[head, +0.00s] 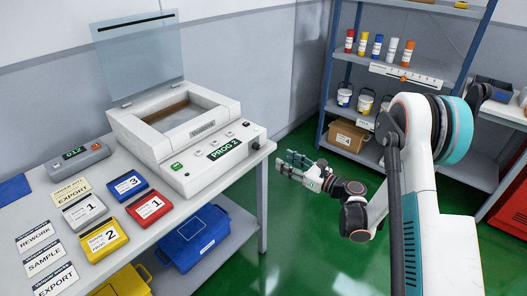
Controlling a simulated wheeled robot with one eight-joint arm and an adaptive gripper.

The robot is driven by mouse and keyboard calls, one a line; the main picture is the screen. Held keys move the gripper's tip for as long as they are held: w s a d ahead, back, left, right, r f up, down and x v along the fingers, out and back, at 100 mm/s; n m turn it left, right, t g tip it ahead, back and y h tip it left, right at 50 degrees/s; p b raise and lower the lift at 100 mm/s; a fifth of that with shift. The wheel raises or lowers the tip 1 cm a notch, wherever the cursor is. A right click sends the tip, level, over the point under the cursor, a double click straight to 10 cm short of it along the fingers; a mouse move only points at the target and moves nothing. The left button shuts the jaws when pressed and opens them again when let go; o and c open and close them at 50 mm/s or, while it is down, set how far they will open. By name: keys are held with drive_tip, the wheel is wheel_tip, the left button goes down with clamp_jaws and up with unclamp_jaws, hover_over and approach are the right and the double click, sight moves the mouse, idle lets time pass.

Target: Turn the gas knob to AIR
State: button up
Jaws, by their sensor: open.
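The white machine (160,152) stands on the grey table with its clear lid (140,58) raised. Its front panel has a green button (176,166), a display (225,149) reading "PROG 2", and small dark controls (256,146) at the right end. I cannot tell which of these is the gas knob, and no AIR marking is readable. My gripper (284,162) is open and appears empty. It is in the air to the right of the machine, past the table's right edge, apart from the panel.
A blue bin (195,240) sits below. Blue-framed shelves (445,172) with bottles, buckets and a carton stand behind my arm. Green floor between is clear.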

sight(259, 147)
drive_tip(key=b+x, duration=0.3)
drive_tip(key=x, duration=0.9)
drive_tip(key=shift+w, duration=0.15)
clamp_jaws()
